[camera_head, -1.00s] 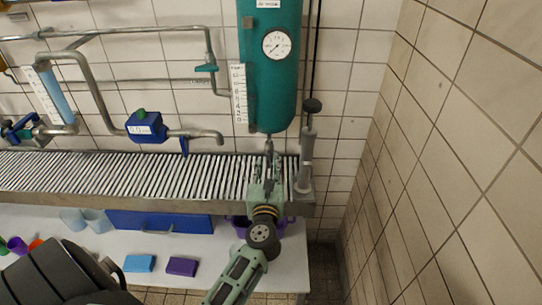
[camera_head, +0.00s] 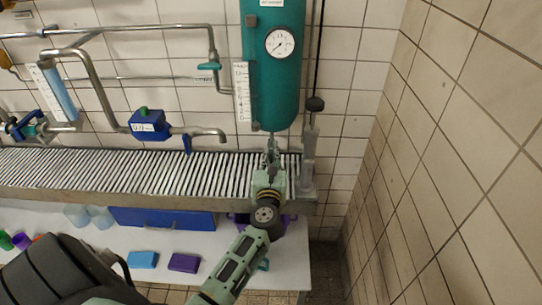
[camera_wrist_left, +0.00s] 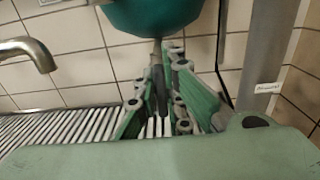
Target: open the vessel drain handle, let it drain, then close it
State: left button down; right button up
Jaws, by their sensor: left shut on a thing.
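The teal vessel (camera_head: 275,85) with a round gauge (camera_head: 280,43) hangs on the tiled wall above the grated channel. Its rounded bottom shows at the top of the left wrist view (camera_wrist_left: 152,14). A thin drain pipe (camera_wrist_left: 157,52) runs down from it. My left gripper (camera_head: 272,156) is under the vessel, with its fingers pointing up at the drain. In the left wrist view its fingers (camera_wrist_left: 160,95) are on either side of the dark drain handle (camera_wrist_left: 161,92), shut on it. The handle is mostly hidden in the head view. No outflow can be made out. My right gripper is not in view.
The metal grated channel (camera_head: 110,175) runs along the wall below the vessel. A bent pipe outlet (camera_head: 212,133) with a blue meter (camera_head: 148,125) is to the left. The tiled side wall bounds the right.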

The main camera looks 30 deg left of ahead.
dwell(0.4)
pick_arm(q)
jog(key=shift+d+m+p, duration=0.1)
jog(key=shift+m+p, duration=0.35)
jog(key=shift+m, duration=0.25)
jog(key=shift+r+m+p, duration=0.1)
jog(key=shift+m+p, duration=0.4)
jog(key=shift+m, duration=0.2)
jog(key=shift+w+d+f+m+p, duration=0.15)
jog(key=shift+m+p, duration=0.95)
jog(key=shift+m, duration=1.45)
jog(key=shift+d+f+m+p, duration=0.1)
jog(key=shift+f+m+p, duration=0.15)
jog(key=shift+m+p, duration=1.65)
jog(key=shift+w+d+f+m+p, duration=0.1)
jog(key=shift+f+m+p, duration=0.2)
jog(key=shift+m, duration=2.95)
jog(key=c, duration=1.9)
grip_release()
jog(key=shift+r, duration=0.1)
